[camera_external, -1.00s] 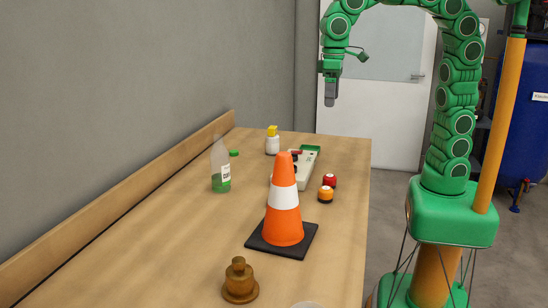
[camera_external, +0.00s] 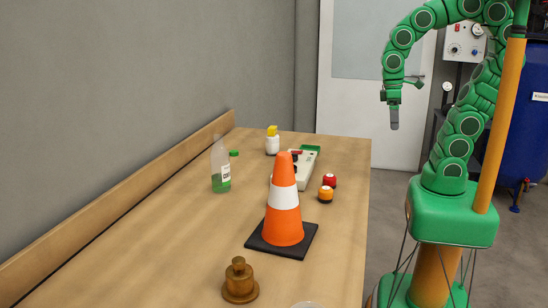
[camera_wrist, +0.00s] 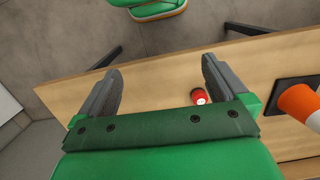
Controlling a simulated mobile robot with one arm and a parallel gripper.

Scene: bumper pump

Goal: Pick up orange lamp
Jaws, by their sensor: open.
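The orange lamp (camera_external: 326,194) is a small round orange piece with a dark base, upright on the wooden table near its right edge. A similar red lamp (camera_external: 330,181) stands just behind it. My gripper (camera_external: 394,122) hangs fingers down, high up and to the right of the table edge, well apart from the lamps. In the wrist view its two fingers (camera_wrist: 161,72) are spread with nothing between them. A red lamp-like piece (camera_wrist: 199,97) shows beside the right finger there. I cannot make out the orange lamp in that view; my gripper body may hide it.
An orange and white cone (camera_external: 283,215) on a black base stands in front of the lamps. A pale device (camera_external: 305,171) is to their left.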

